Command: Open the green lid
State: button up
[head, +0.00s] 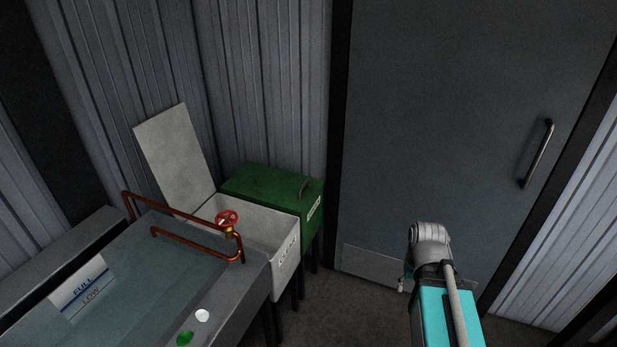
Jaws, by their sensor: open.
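The green lid (268,184) lies flat and closed on a green box (312,226) in the corner, behind and to the right of an open white box. A small dark curved handle (304,187) stands near the lid's right edge. A white label is on the green box's front. My arm rises at the lower right, to the right of the green box and apart from it. Its grey joint and teal link show, but I cannot make out my gripper's fingers.
The open white box (284,262) has its pale lid (175,158) raised against the wall. Copper pipe (197,243) with a red valve wheel (228,219) borders the water tank (150,275). A grey door (450,120) stands behind my arm. Dark floor (350,305) is clear right of the boxes.

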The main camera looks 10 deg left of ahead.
aim_at(289, 190)
jog(key=u, duration=0.35)
jog(key=i, duration=1.25)
jog(key=u, duration=0.4)
